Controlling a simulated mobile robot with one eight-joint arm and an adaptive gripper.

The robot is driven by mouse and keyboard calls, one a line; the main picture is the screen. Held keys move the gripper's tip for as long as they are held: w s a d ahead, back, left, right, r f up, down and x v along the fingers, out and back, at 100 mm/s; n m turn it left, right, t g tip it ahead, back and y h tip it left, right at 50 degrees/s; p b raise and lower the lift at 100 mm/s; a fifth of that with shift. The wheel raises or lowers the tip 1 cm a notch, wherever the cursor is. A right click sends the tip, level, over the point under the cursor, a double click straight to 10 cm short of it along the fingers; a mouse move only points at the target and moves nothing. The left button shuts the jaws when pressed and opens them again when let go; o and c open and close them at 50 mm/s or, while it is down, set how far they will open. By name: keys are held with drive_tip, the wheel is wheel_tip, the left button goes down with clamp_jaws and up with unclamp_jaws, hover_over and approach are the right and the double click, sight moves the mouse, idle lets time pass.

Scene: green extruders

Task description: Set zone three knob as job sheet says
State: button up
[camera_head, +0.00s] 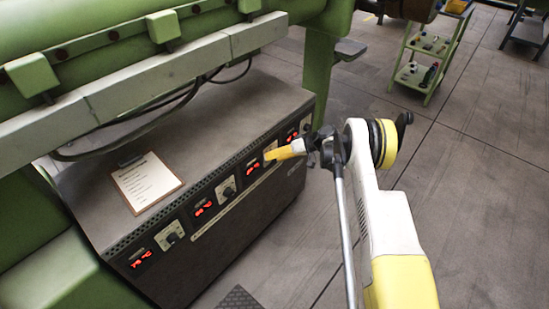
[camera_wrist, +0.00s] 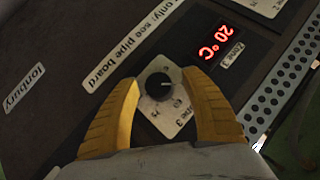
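The zone three knob (camera_wrist: 159,87) is a round black knob with a white pointer mark on a pale dial plate (camera_wrist: 166,117), seen in the wrist view. Beside it a red display (camera_wrist: 212,45) reads 20 °C, with a "Zone 3" label. My gripper (camera_wrist: 161,79) has two yellow fingers spread on either side of the knob, with visible gaps; I cannot tell its height above the panel. In the head view my gripper (camera_head: 271,154) covers the knob at the third display (camera_head: 252,168). The job sheet (camera_head: 147,182) lies on the cabinet top; its text is too small to read.
The dark control cabinet (camera_head: 240,100) has other zone knobs (camera_head: 169,238) (camera_head: 227,190) and displays along its front edge. A green machine with a grey rail (camera_head: 110,95) overhangs it. A green cart (camera_head: 430,50) stands at the back right. The floor to the right is largely open.

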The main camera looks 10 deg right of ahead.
drive_tip(key=shift+d, duration=0.1)
drive_tip(key=v, duration=1.2)
